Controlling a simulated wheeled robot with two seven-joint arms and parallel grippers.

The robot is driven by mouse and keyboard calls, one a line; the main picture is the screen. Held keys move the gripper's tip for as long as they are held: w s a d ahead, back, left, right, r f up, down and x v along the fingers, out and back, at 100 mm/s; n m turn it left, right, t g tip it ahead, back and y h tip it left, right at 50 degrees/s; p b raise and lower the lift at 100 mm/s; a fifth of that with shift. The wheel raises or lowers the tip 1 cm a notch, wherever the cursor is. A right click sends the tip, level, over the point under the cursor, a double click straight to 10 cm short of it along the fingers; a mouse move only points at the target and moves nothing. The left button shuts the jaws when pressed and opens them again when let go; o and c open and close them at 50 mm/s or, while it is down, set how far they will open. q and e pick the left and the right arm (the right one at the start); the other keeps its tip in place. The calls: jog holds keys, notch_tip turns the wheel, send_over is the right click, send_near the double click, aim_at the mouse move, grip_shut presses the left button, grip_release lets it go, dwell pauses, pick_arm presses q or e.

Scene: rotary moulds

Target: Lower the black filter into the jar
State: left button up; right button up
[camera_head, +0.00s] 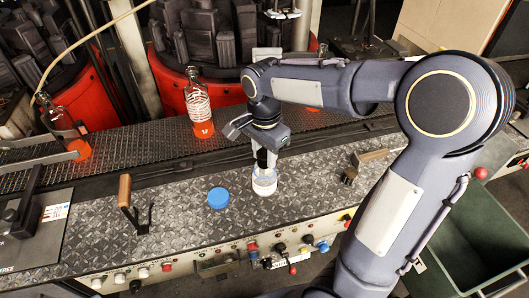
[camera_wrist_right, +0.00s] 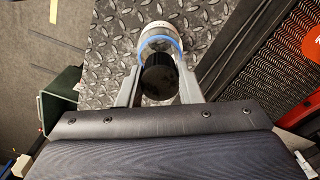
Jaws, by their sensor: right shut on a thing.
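My right gripper (camera_head: 263,160) points down over the jar (camera_head: 265,187), a small clear and whitish vessel on the diamond-plate bench. In the wrist view the black filter (camera_wrist_right: 160,78) sits between the two fingers, and the gripper is shut on it. The jar (camera_wrist_right: 156,31) shows just beyond the filter with a blue ring near its mouth. The filter overlaps the jar in that view; whether its lower end is inside the mouth I cannot tell. In the head view the filter is largely hidden by the gripper. My left gripper is not in view.
A blue lid (camera_head: 218,198) lies left of the jar. A brush (camera_head: 362,164) lies to the right, and a wooden-handled tool (camera_head: 127,200) to the left. A bottle (camera_head: 199,105) stands on the conveyor behind. Knobs line the bench front; a green bin (camera_head: 465,235) stands right.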

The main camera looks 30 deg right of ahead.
aim_at(265, 153)
jog(key=shift+f+b, duration=0.55)
jog(key=shift+f, duration=0.25)
jog(key=o, duration=1.2)
jog(key=shift+c, duration=0.2)
jog(key=shift+r, duration=0.15)
notch_tip(265, 153, up, 8)
jog(key=p, duration=0.7)
jog(key=shift+s, duration=0.1)
jog(key=s+a+n+t+y, duration=0.2)
jog(key=s+n, duration=0.4)
jog(key=s, duration=0.2)
jog(key=s+a+n+t+y, duration=0.1)
jog(key=s+a+n+t, duration=0.1)
jog(key=s+n, duration=0.5)
jog(key=shift+s+r+t+y, duration=0.15)
jog(key=shift+s+t+y, duration=0.25)
jog(key=shift+s+t, duration=0.45)
